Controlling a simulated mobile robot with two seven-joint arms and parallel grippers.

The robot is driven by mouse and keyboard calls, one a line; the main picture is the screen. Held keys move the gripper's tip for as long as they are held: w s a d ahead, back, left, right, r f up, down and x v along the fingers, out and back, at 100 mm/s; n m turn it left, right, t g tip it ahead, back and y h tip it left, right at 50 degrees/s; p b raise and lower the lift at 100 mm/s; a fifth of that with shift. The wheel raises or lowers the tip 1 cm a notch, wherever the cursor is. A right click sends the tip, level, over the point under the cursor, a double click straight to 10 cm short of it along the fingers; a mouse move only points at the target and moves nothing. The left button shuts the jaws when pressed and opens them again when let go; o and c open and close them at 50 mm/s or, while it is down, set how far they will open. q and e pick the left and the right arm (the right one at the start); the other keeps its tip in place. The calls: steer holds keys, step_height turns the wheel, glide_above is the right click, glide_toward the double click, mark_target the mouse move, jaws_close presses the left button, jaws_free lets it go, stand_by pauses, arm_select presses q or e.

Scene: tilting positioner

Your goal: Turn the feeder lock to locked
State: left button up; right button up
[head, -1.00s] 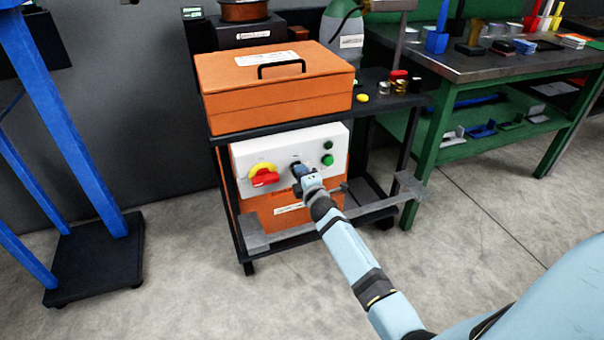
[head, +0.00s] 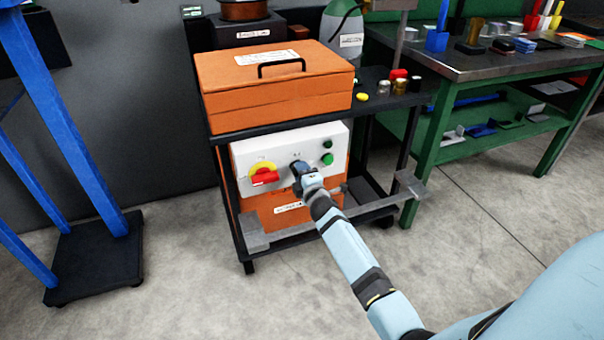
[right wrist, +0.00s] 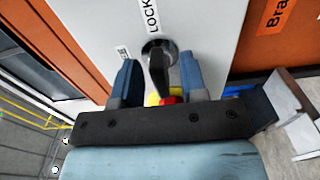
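The feeder lock shows in the right wrist view as a black knob (right wrist: 158,70) on a round silver collar, beside a white label that reads "LOCK" and is partly cut off. It sits on the white front panel (head: 240,156) of the orange cabinet. My right gripper (right wrist: 160,72) is open, one finger on each side of the knob, with a visible gap at both sides. In the head view the right gripper (head: 298,167) covers the knob at the panel's middle. My left gripper is not in view.
A red switch handle on a yellow disc (head: 264,175) is left of my gripper. Two green buttons (head: 327,159) are right of it. The black cart's shelf above holds an orange toolbox (head: 275,90). A grey bar (head: 340,220) crosses low in front.

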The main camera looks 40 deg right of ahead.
steer(key=shift+s, duration=0.15)
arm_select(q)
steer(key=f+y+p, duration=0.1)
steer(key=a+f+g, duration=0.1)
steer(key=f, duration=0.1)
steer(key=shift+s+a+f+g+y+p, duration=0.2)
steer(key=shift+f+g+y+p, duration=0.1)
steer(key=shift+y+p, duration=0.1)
arm_select(e)
steer(key=v, duration=0.7)
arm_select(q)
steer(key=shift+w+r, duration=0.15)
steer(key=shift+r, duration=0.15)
